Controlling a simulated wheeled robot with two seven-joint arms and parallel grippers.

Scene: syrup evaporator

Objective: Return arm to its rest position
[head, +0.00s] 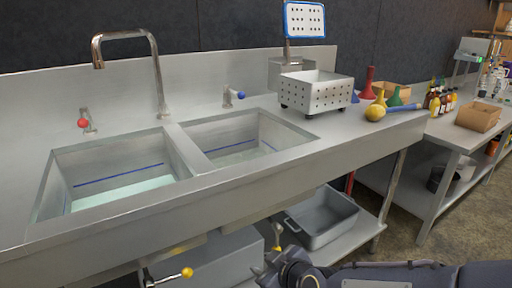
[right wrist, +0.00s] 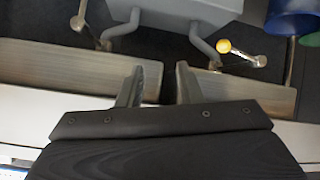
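My right arm (head: 410,275) comes in from the right along the bottom edge of the head view. Its dark gripper (head: 275,272) is low, in front of and below the sink's front edge, close to a yellow-knobbed valve lever (head: 277,249). In the right wrist view the two dark fingers (right wrist: 158,82) stand apart with nothing between them. A yellow-knobbed lever (right wrist: 224,46) shows beyond the fingers, apart from them. My left arm and left gripper are not in view.
The steel double-basin sink (head: 150,215) holds shallow water. Another yellow-knobbed lever (head: 187,272) is under it at left. A grey tub (head: 320,218) stands on the lower shelf. A perforated steel box (head: 315,95) sits on the counter. Open floor (head: 440,225) shows at right.

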